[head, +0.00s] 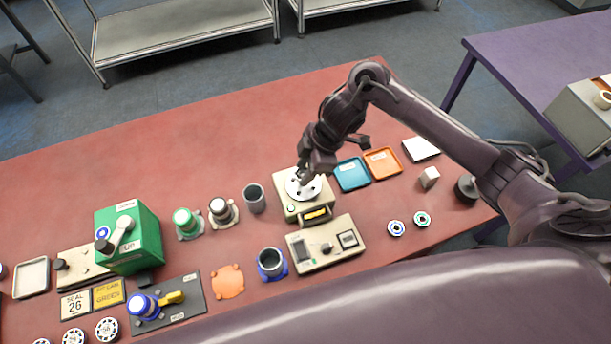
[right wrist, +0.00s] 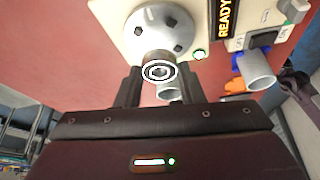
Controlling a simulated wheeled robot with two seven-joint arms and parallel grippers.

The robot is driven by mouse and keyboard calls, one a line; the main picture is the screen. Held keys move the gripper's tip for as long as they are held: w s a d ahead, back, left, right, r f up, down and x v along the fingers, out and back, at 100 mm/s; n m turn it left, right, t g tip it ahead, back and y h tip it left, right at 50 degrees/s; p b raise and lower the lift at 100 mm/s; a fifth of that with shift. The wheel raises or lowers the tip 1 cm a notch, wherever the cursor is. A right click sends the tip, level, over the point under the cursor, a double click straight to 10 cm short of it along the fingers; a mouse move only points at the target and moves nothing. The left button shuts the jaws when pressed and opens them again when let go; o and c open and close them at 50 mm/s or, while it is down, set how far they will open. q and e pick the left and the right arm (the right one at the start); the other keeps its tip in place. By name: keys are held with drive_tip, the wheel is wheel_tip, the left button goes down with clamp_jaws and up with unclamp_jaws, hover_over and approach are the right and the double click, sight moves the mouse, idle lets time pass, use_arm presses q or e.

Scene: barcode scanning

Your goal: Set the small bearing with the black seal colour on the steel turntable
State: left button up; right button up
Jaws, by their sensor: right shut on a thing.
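The steel turntable (head: 296,190) is a pale round disc with dark spots on a beige machine (head: 289,207) near the table's middle. It also shows at the top of the right wrist view (right wrist: 176,18). My right gripper (head: 306,178) is over the turntable, pointing down at it. In the right wrist view, my right gripper (right wrist: 158,80) is shut on a small bearing (right wrist: 158,72) with a black and white ringed face. The bearing overlaps the disc's near edge there; I cannot tell whether they touch. The fingers hide the bearing in the head view. My left gripper is out of view.
A beige control box (head: 325,243) stands in front of the machine. Blue (head: 352,174) and orange (head: 383,163) trays lie to its right, with two loose bearings (head: 396,228) nearer. A grey cup (head: 254,198) and a green press (head: 128,242) stand left. The red table's back is clear.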

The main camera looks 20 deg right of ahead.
drive_tip(key=shift+f, duration=1.75)
drive_tip(key=shift+f, duration=0.1)
drive_tip(key=o, duration=1.1)
drive_tip(key=p+v, duration=0.1)
drive_tip(key=v, duration=1.1)
